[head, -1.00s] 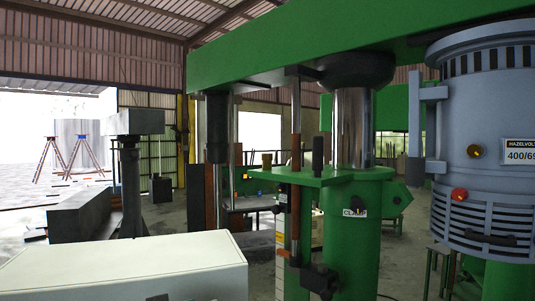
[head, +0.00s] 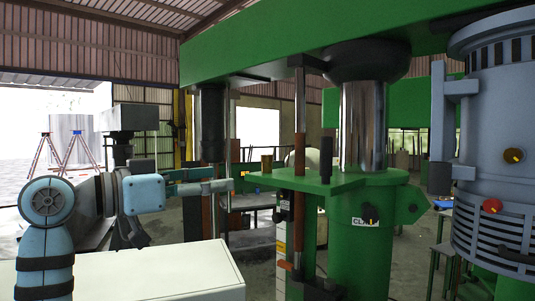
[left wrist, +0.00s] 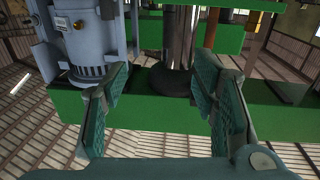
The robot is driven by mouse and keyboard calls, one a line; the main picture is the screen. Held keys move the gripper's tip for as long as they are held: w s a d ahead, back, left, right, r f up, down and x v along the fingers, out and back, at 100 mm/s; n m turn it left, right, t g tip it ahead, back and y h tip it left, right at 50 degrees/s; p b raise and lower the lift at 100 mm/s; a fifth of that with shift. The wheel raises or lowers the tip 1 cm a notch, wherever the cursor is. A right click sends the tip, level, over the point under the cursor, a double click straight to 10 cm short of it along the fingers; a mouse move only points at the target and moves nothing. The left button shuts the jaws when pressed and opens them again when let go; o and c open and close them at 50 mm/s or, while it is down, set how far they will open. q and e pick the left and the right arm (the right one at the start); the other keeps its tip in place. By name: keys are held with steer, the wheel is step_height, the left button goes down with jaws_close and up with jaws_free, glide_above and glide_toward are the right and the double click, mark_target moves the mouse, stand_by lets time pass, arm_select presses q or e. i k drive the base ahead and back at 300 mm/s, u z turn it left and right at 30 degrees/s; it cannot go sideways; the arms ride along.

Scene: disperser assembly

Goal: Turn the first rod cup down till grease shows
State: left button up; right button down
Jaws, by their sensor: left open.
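A small brass-coloured cup (head: 267,163) stands upright on the green bracket plate (head: 300,181) beside the steel column in the head view. I take it for the rod cup; no grease can be made out at this size. My left gripper (head: 222,180) is left of the cup, at about plate height in the picture, apart from it. In the left wrist view the gripper (left wrist: 160,74) shows its two teal fingers spread, with nothing between them. My right gripper is out of view.
A black upright grip (head: 326,160) rises from the plate. A polished column (head: 363,125) stands behind it under the green beam (head: 300,38). A blue-grey motor (head: 500,140) is at the right. A white cabinet top (head: 130,271) lies below my left arm.

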mark_target(265, 158)
steer(key=i, duration=1.3)
steer(key=z, duration=0.2)
